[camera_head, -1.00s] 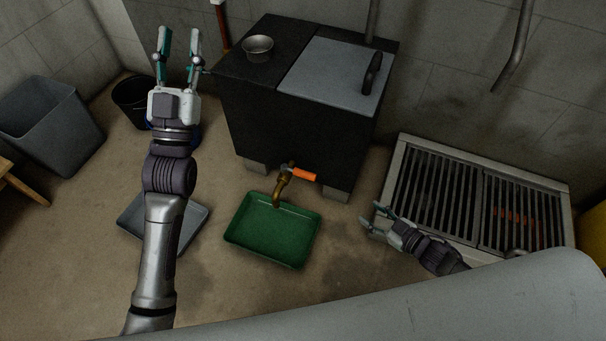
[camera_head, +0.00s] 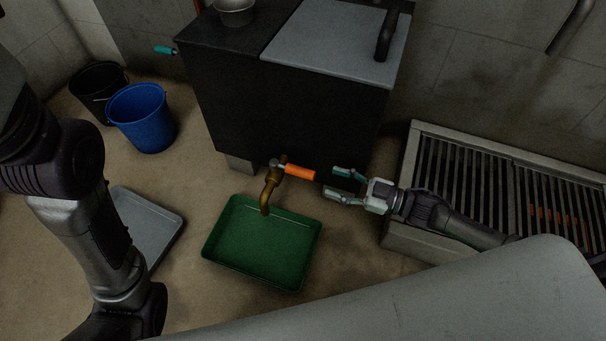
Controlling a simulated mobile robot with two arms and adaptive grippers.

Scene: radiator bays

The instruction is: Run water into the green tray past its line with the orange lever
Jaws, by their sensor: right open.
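The green tray (camera_head: 262,262) lies on the floor under the spout of a brass tap (camera_head: 268,190) at the base of a black tank (camera_head: 285,115). A thin pale line shows on the tray's inner far wall; I cannot tell whether any water is in it. The orange lever (camera_head: 300,172) points right from the tap. My right gripper (camera_head: 338,183) is open and empty, just right of the lever's end and apart from it. My left arm fills the left edge; its gripper is out of view.
A blue bucket (camera_head: 144,118) and a black bucket (camera_head: 97,88) stand at the back left. A grey tray (camera_head: 148,226) lies left of the green one. A slatted grate (camera_head: 400,236) with an orange glow stands at the right. A metal bowl (camera_head: 236,13) sits on the tank.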

